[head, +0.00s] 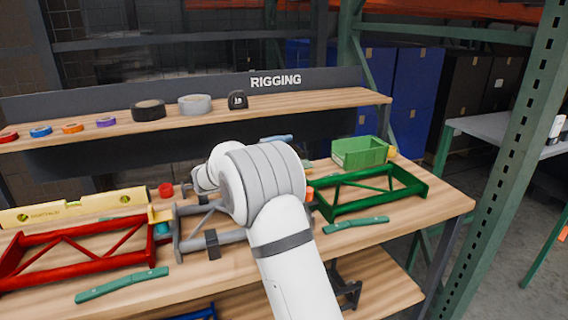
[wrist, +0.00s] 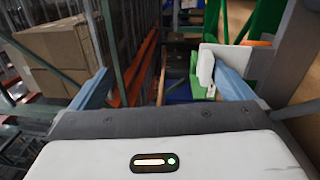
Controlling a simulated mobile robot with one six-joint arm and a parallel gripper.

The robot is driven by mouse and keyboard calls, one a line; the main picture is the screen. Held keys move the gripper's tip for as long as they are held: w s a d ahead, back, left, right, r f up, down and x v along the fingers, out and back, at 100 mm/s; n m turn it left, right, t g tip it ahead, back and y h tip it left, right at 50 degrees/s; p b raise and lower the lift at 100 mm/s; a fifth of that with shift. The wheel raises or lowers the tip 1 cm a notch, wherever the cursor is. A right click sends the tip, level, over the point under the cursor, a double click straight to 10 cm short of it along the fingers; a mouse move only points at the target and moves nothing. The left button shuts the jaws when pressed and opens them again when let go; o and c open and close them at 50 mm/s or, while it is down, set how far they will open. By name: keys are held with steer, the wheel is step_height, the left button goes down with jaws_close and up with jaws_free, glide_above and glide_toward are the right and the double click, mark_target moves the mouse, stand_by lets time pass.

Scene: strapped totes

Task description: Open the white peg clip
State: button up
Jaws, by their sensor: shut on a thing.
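My gripper (wrist: 163,80) shows in the wrist view with a light blue finger on each side. A white clip (wrist: 206,68) lies against the inner side of the right finger, in front of a white plate (wrist: 235,58). I take it as the white peg clip, held by my gripper; contact with the left finger is not clear. In the head view my white arm hides the gripper and the clip. A grey frame (head: 190,243) lies behind the arm, between a red frame (head: 75,228) and a green frame (head: 375,206).
A green bin (head: 360,152) stands at the right of the workbench. A yellow level (head: 75,207) lies behind the red frame. Green bars lie at the front. The shelf above holds tape rolls (head: 148,110) and a tape measure (head: 237,99). A green rack post (head: 515,150) stands at right.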

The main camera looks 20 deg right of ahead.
steer(key=shift+s+a+r, duration=0.1)
steer(key=shift+a+r, duration=0.3)
steer(key=shift+a, duration=0.2)
steer(key=shift+s+a+r, duration=0.1)
steer(key=shift+a+r, duration=0.3)
steer(key=shift+a, duration=0.2)
steer(key=shift+s+a+r, duration=0.15)
steer(key=shift+s+a, duration=0.1)
steer(key=shift+a, duration=0.25)
steer(key=shift+s+a+r, duration=0.15)
steer(key=shift+s+a, duration=0.1)
steer(key=shift+a, duration=0.2)
steer(key=c, duration=1.1)
steer(key=shift+a+f+p, duration=0.15)
steer(key=shift+a+p, duration=0.05)
steer(key=shift+a, duration=1.1)
steer(key=shift+a+f+p, duration=0.15)
steer(key=shift+a, duration=1.1)
